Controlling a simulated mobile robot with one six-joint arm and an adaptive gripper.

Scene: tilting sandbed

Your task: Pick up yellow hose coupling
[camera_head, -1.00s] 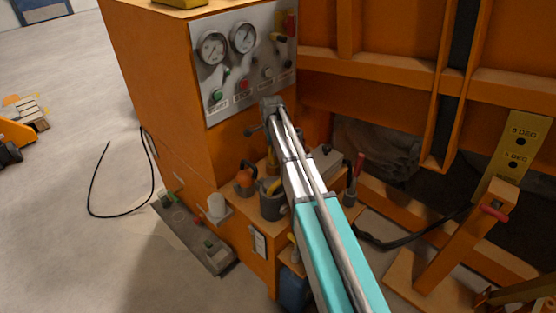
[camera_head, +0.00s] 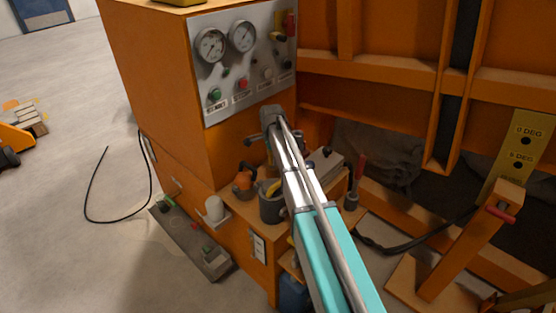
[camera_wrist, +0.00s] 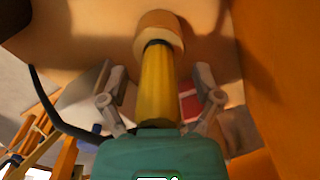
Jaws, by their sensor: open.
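The yellow hose coupling (camera_wrist: 157,90) is a yellow cylinder with a dark ring and a wide tan end (camera_wrist: 158,34). In the wrist view it stands in the middle, between the fingers of my gripper (camera_wrist: 154,72). The grey fingers are open, one on each side, with visible gaps to the yellow body. A teal block covers the lower end of the cylinder in this view.
An orange cabinet carries a gauge panel (camera_head: 243,60). On the ledge below stand a dark mug (camera_head: 270,208) with something yellow inside, an orange-topped item (camera_head: 243,183) and a grey box (camera_head: 324,162). Orange beams rise at the right.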

